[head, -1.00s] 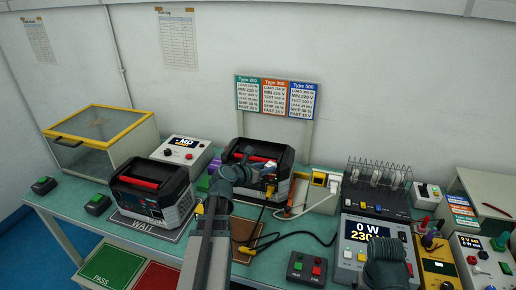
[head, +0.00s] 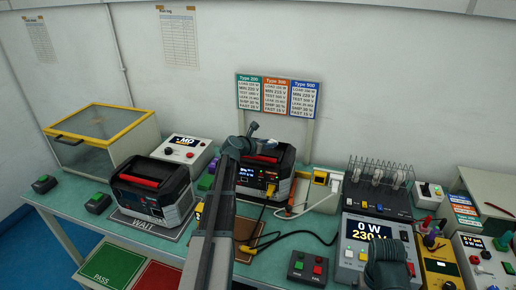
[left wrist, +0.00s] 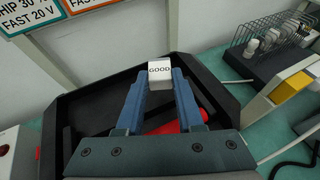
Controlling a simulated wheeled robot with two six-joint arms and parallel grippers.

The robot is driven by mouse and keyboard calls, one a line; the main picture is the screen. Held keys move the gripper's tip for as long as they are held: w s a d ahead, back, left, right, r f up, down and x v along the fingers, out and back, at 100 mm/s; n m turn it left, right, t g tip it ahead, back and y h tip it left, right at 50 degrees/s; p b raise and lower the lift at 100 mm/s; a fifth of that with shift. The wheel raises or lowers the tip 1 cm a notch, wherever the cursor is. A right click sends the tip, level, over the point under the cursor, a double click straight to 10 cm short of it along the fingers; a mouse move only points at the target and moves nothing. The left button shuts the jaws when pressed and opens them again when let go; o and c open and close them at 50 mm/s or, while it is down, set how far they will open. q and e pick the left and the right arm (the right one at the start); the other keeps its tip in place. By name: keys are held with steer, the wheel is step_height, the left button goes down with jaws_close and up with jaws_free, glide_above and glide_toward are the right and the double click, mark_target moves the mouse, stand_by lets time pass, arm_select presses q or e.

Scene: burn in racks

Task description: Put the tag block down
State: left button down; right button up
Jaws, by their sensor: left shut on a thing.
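The tag block (left wrist: 159,71) is a small white block marked GOOD. In the left wrist view it sits between the tips of my left gripper (left wrist: 159,84), which is shut on it. Behind and below them is the black top tray of a power station (left wrist: 62,112) with a red handle (left wrist: 190,121). In the head view my left wrist is above the back power station (head: 283,167), and the block cannot be made out there. Whether the block touches the tray is unclear.
Another power station (head: 148,189) stands on the WAIT mat (head: 145,224) to the left. A yellow-edged box (head: 103,139) and a meter (head: 183,152) stand behind it. The type sign (head: 278,96) rises behind the back station. Cables (head: 300,233) run to the right.

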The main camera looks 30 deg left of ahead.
arm_select(q)
steer(key=shift+w+a+f, duration=0.1)
steer(key=shift+w+a, duration=0.1)
steer(key=shift+a, duration=0.55)
steer(key=shift+w+a+f, duration=0.1)
steer(key=shift+w+a, duration=0.1)
steer(key=shift+a, duration=0.5)
steer(key=shift+w+a+f, duration=0.1)
steer(key=shift+w+a, duration=0.1)
steer(key=shift+a, duration=0.55)
steer(key=shift+w+a, duration=0.2)
steer(key=shift+a, duration=0.4)
step_height(320, 180, down, 4)
steer(key=b, duration=0.4)
steer(key=shift+a+r, duration=0.1)
steer(key=shift+r, duration=0.15)
steer(key=c, duration=0.5)
jaws_free()
steer(key=shift+c, duration=0.2)
